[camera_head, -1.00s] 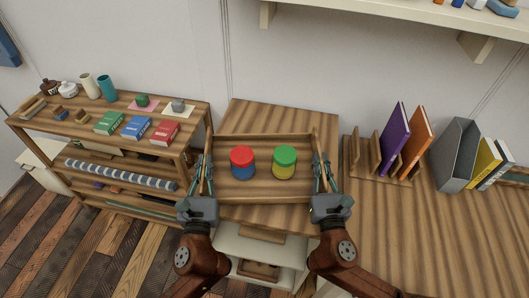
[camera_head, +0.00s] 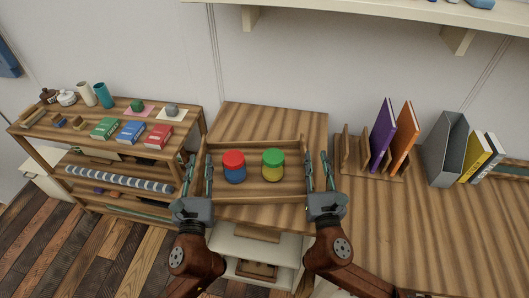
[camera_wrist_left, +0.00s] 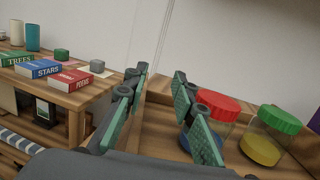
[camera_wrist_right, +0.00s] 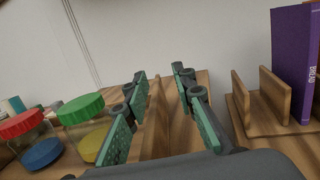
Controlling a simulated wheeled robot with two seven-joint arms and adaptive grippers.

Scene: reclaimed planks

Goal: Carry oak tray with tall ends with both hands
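The oak tray (camera_head: 264,196) sits on the wooden desk top. Inside stand two jars: a red-lidded one with blue contents (camera_head: 234,167) and a green-lidded one with yellow contents (camera_head: 273,165). My left gripper (camera_head: 199,170) is at the tray's left end, its fingers apart; both fingers show in the left wrist view (camera_wrist_left: 160,115). My right gripper (camera_head: 319,170) is at the right end, also with fingers apart, as the right wrist view shows (camera_wrist_right: 163,120). The wrist views do not clearly show whether either gripper touches the tray ends.
A shelf unit (camera_head: 120,195) with books and pots stands at left. At right are a wooden rack (camera_head: 372,176) with purple and orange books and a grey file holder (camera_head: 446,149). A wall shelf (camera_head: 380,14) hangs above. Bare desk shows behind the tray.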

